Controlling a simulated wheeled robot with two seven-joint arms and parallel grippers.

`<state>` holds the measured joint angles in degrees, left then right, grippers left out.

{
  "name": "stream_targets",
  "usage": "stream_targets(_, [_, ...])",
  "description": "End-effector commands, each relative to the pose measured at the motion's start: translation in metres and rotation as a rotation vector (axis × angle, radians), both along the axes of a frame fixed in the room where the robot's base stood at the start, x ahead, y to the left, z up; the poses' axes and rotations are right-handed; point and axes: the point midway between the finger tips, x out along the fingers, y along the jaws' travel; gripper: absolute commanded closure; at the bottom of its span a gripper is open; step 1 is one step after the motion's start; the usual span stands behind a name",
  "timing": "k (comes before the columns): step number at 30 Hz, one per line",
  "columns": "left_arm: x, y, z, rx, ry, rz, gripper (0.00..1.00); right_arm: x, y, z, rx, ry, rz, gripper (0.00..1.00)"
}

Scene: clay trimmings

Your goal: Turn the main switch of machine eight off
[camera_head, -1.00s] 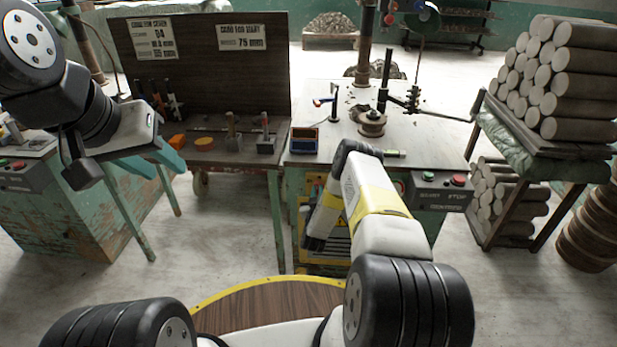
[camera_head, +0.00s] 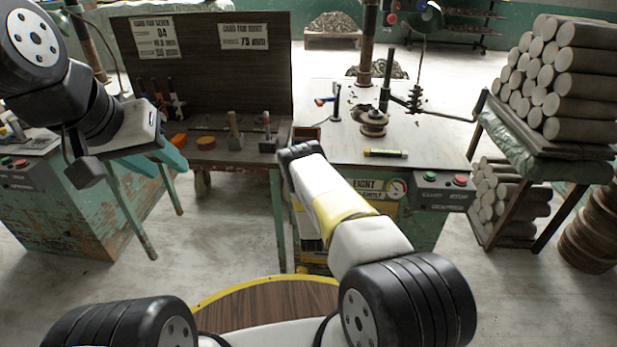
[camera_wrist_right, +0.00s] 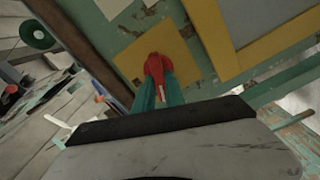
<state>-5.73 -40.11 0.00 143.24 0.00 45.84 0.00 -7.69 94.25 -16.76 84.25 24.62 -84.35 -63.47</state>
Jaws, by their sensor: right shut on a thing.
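The main switch is a red rotary handle (camera_wrist_right: 157,66) on a yellow square plate (camera_wrist_right: 178,50), on the green machine front in the right wrist view. My right gripper (camera_wrist_right: 158,90) has its two teal fingers closed around the handle. A pale mark shows on the handle; I cannot read whether it stands at on or off. In the head view, a plate reading EIGHT (camera_head: 367,185) marks the machine, and my right forearm hides the switch and right gripper. My left gripper (camera_head: 158,162) is open and empty at the left, its teal fingers apart.
A start/stop box (camera_head: 441,190) with green and red buttons sits right of the EIGHT plate. The machine's table (camera_head: 345,150) bears a round fixture (camera_head: 373,122) and a yellow-ended tool (camera_head: 385,153). A rack of clay cylinders (camera_head: 535,150) stands right.

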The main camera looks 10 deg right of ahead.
Motion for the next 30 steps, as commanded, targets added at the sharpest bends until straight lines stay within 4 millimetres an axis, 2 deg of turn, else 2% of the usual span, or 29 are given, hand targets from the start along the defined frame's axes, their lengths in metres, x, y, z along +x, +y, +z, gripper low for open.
stream_targets(13, [0.0,0.0,0.0,0.0,0.0,0.0,0.64,0.0001,0.0023,-0.0034,-0.288,0.082,0.003,1.0])
stream_targets(30, [0.0,0.0,0.0,0.0,0.0,0.0,0.64,-0.0001,0.0015,-0.0047,-0.364,0.106,0.001,1.0])
